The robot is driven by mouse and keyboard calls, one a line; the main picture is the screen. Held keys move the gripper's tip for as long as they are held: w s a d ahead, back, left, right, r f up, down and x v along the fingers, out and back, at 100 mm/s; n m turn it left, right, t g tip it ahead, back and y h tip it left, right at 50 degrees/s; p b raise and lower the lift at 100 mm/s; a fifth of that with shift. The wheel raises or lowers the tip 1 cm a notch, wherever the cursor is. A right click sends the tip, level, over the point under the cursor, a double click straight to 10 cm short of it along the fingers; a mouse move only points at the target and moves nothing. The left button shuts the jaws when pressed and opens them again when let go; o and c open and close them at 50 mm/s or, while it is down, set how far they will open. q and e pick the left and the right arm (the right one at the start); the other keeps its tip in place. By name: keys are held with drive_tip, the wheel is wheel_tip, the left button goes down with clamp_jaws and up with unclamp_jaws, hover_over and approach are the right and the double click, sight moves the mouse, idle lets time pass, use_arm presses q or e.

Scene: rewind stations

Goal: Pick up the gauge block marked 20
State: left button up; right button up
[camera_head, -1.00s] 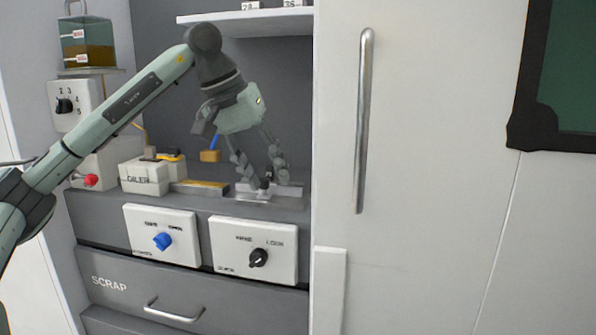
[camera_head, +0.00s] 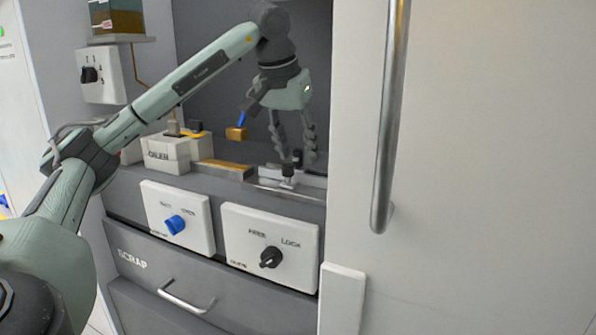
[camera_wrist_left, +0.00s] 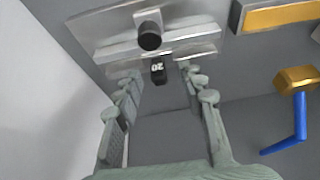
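The gauge block marked 20 (camera_wrist_left: 158,72) is a small black block with a white 20 on it, beside the metal fixture in the left wrist view. In that view it lies between the two fingertips of my left gripper (camera_wrist_left: 158,80), with gaps on both sides. The block is mostly hidden by the fingers there. My right gripper is in neither view.
The white box marked OILER (camera_head: 166,155) stands further left. Two knob panels, blue (camera_head: 178,222) and black (camera_head: 270,250), face front below. A white door with a long handle (camera_head: 390,120) closes off the right.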

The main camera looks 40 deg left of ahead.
use_arm(q)
drive_tip(key=shift+w+f, duration=0.2)
drive_tip(key=shift+f, duration=0.3)
clamp_jaws()
drive_tip(key=shift+r, duration=0.15)
